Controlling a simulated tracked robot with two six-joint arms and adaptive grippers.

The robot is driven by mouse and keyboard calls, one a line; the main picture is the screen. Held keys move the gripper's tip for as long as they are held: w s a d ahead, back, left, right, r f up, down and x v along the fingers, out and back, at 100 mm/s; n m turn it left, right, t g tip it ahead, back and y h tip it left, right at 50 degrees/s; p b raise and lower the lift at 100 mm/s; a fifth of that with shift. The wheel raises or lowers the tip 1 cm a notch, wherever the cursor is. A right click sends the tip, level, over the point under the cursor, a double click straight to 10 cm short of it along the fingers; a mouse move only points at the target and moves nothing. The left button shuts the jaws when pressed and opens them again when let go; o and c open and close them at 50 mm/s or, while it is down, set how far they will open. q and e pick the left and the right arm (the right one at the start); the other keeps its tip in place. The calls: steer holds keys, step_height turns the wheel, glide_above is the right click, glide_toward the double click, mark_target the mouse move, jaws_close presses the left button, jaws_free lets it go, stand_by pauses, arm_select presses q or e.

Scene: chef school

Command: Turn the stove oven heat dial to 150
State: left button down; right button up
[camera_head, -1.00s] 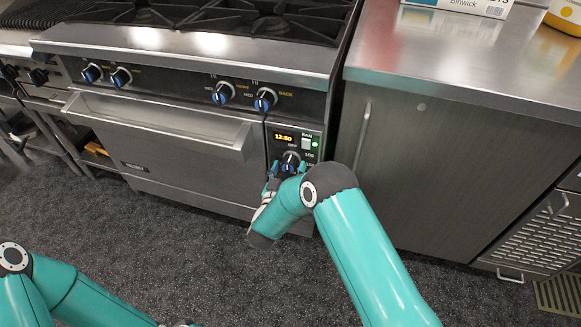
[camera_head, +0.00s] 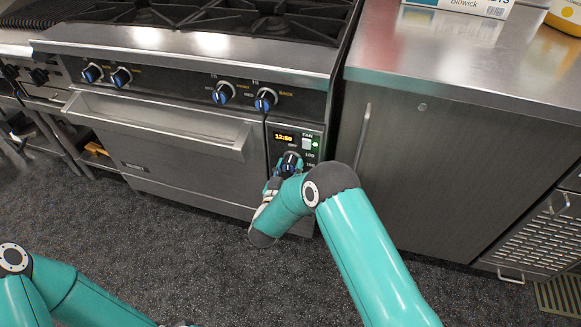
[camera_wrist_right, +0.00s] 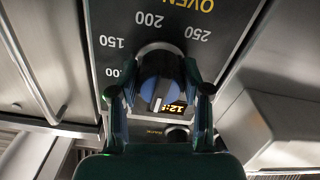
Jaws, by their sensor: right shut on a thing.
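The oven heat dial (camera_head: 291,161) is a blue and black knob on the panel at the right of the stove front, below a lit clock display. In the right wrist view the dial (camera_wrist_right: 160,80) sits between my two fingers, with printed marks 100, 150, 200 and 250 around it. My right gripper (camera_wrist_right: 158,95) is shut on the dial. In the head view my right gripper (camera_head: 282,170) is partly hidden by its own wrist. The dial's exact pointer setting is hard to tell. Only my left arm's links show at lower left; its fingers are not visible.
The clock display (camera_head: 284,136) and a fan switch (camera_head: 307,144) sit just above the dial. The oven door handle (camera_head: 160,125) runs to its left. A steel cabinet (camera_head: 450,175) stands close on the right. The dark floor in front is clear.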

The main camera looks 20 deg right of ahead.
steer(key=shift+f+m+b, duration=0.2)
steer(key=shift+m+b, duration=1.15)
steer(key=shift+m, duration=0.05)
steer(key=m+b, duration=0.8)
steer(key=b, duration=0.1)
steer(key=shift+f, duration=0.15)
steer(key=m+b, duration=0.8)
steer(key=b, duration=0.2)
steer(key=shift+d+b, duration=0.1)
steer(key=shift+b, duration=0.25)
steer(key=shift+r+m+b, duration=0.2)
steer(key=shift+m+b, duration=0.85)
steer(key=shift+m, duration=0.45)
